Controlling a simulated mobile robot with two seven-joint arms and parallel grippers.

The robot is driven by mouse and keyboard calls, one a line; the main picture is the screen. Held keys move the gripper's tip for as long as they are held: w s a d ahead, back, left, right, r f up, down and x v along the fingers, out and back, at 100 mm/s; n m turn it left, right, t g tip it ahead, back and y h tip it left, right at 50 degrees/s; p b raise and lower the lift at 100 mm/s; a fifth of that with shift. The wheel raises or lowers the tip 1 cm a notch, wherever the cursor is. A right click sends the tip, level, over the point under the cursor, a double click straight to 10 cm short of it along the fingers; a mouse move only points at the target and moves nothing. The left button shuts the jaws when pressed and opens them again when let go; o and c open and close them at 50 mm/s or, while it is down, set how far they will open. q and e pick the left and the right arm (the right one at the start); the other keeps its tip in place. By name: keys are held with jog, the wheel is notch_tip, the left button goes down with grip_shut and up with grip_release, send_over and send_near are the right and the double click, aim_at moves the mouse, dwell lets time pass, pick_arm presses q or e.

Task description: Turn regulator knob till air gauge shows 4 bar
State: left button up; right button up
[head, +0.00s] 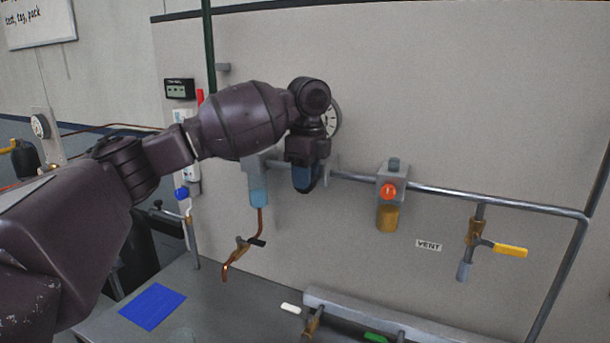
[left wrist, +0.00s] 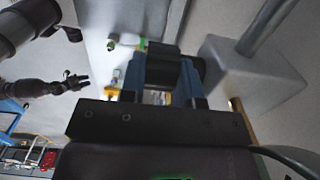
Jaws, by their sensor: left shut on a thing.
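My left gripper (head: 305,180) is at the pipe on the grey panel, below the gauge. In the left wrist view its two blue fingers (left wrist: 160,88) are shut on a dark knob (left wrist: 163,66), one finger on each side. In the head view the gripper and wrist hide the knob and most of the regulator. The round white air gauge (head: 333,119) shows only its right part behind my wrist, and its needle cannot be read. A small dark gripper, seemingly my right one (left wrist: 78,82), shows in the left wrist view, too small to tell its jaws.
Left of the gripper hangs a light-blue bowl (head: 258,196) with a copper drain pipe (head: 240,256). To the right are a unit with an orange knob (head: 388,191), a VENT label (head: 428,245) and a yellow valve handle (head: 511,250). A blue mat (head: 152,309) lies on the bench.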

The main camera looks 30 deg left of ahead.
pick_arm(q)
jog(key=y, duration=0.3)
jog(key=d+y, duration=0.1)
jog(key=y, duration=0.2)
jog(key=shift+d+f+g+y, duration=0.15)
jog(key=shift+f+y, duration=0.05)
jog(key=shift+y, duration=1.1)
jog(key=shift+d+f+g+y, duration=0.1)
jog(key=shift+f+g+y, duration=0.05)
jog(key=shift+y, duration=1.15)
jog(key=shift+f, duration=0.1)
jog(key=o, duration=0.6)
jog(key=shift+o, duration=0.2)
jog(key=v, duration=1)
jog(key=shift+d, duration=0.45)
jog(key=shift+w, duration=0.1)
